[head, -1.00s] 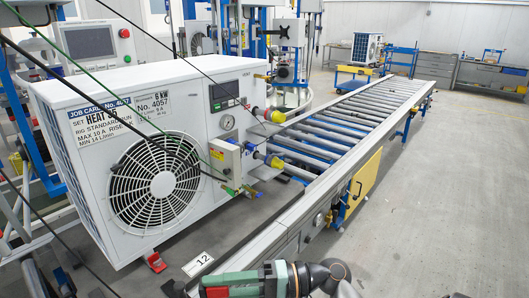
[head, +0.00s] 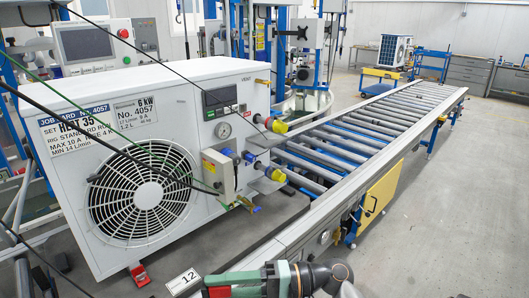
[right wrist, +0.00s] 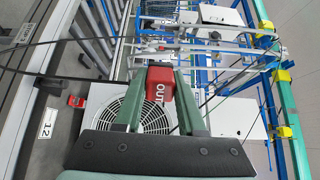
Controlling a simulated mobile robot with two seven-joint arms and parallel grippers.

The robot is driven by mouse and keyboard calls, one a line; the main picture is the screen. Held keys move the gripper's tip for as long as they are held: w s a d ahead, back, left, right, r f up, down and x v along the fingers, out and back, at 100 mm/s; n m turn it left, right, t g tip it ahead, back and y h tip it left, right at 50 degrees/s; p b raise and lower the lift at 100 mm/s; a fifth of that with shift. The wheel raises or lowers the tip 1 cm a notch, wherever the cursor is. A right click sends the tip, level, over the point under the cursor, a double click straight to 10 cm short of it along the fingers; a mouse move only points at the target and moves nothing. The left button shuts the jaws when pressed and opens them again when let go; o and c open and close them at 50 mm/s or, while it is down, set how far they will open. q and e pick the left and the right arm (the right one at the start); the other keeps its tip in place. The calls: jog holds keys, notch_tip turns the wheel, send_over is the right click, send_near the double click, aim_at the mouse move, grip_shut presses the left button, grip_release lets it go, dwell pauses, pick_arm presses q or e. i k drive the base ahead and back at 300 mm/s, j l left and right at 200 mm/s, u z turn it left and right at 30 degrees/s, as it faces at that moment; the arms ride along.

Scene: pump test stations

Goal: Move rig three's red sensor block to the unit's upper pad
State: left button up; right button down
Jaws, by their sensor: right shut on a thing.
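The unit (head: 120,92) is a white heat pump with a fan grille, standing at the left in the head view. In the right wrist view its fan (right wrist: 152,122) shows behind my gripper. My right gripper (right wrist: 157,74) is shut on a red block (right wrist: 160,85) marked "OUT", held between its two green fingers. Capped pipe stubs (head: 272,125) stick out of the unit's right side. I cannot make out the upper pad. My left gripper is not in view.
A roller conveyor (head: 350,135) runs from the unit to the back right. Dark and green hoses (head: 115,118) cross the unit's front; a dark cable (right wrist: 75,77) also crosses the wrist view. A plate "12" (head: 183,281) lies at the front. The floor (head: 450,200) right of the conveyor is clear.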

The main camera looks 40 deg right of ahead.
aim_at(243, 107)
jog(key=l+u, duration=0.1)
jog(key=l, duration=0.4)
jog(key=k+l+u, duration=0.15)
jog(key=l, duration=0.4)
jog(key=l+u, duration=0.1)
jog(key=l, duration=0.4)
jog(key=k+l, duration=0.15)
jog(key=l, duration=0.25)
jog(key=k+l+u, duration=0.15)
jog(key=l, duration=0.3)
jog(key=k+l, duration=0.2)
jog(key=l, duration=0.2)
jog(key=k+l+u, duration=0.15)
jog(key=l, duration=0.25)
